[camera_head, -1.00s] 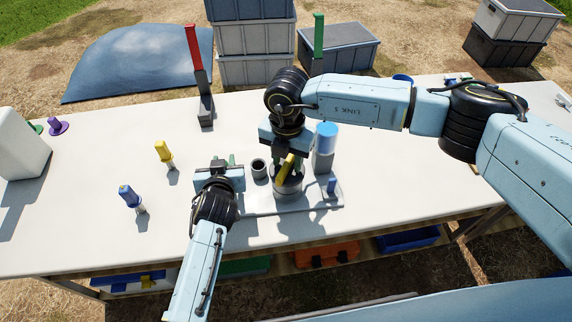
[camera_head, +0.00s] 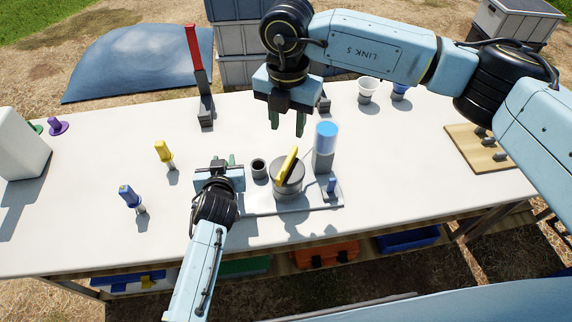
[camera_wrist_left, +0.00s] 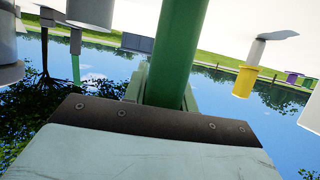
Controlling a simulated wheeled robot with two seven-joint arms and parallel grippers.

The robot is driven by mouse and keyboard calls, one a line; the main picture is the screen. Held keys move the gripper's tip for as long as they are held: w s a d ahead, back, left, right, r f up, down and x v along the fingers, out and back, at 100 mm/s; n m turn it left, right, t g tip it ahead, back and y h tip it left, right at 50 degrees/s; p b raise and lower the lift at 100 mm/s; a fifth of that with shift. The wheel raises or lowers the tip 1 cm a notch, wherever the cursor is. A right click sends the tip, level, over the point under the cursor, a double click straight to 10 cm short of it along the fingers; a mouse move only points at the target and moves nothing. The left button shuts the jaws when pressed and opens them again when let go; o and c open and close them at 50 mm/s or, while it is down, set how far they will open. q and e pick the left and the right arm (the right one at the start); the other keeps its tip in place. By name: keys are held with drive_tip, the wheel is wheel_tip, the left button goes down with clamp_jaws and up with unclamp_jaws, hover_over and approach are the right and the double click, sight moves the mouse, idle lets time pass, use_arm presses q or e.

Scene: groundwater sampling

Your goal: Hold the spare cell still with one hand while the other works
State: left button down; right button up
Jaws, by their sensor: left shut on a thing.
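My left gripper (camera_head: 224,162) is shut at the left end of a pale tray (camera_head: 262,208). What it holds, taken to be the spare cell, is mostly hidden; a green rounded piece (camera_wrist_left: 178,55) rises from the palm in the left wrist view, and I cannot tell whether it is finger or held thing. Right of it on the tray are a small dark cup (camera_head: 259,168) and a grey round pot (camera_head: 287,187) with a yellow handle (camera_head: 288,160) across its top. My right gripper (camera_head: 286,124) is open and empty above the table, behind the pot.
A blue-topped cylinder (camera_head: 325,150) and a small blue peg (camera_head: 331,186) stand at the tray's right. Yellow (camera_head: 164,154) and blue (camera_head: 129,197) handled tools stand left. A red-handled post (camera_head: 194,48), white cup (camera_head: 367,90) and wooden board (camera_head: 465,152) are further off.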

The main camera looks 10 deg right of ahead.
use_arm(q)
drive_tip(key=c, duration=1.1)
unclamp_jaws()
drive_tip(key=shift+o, duration=0.2)
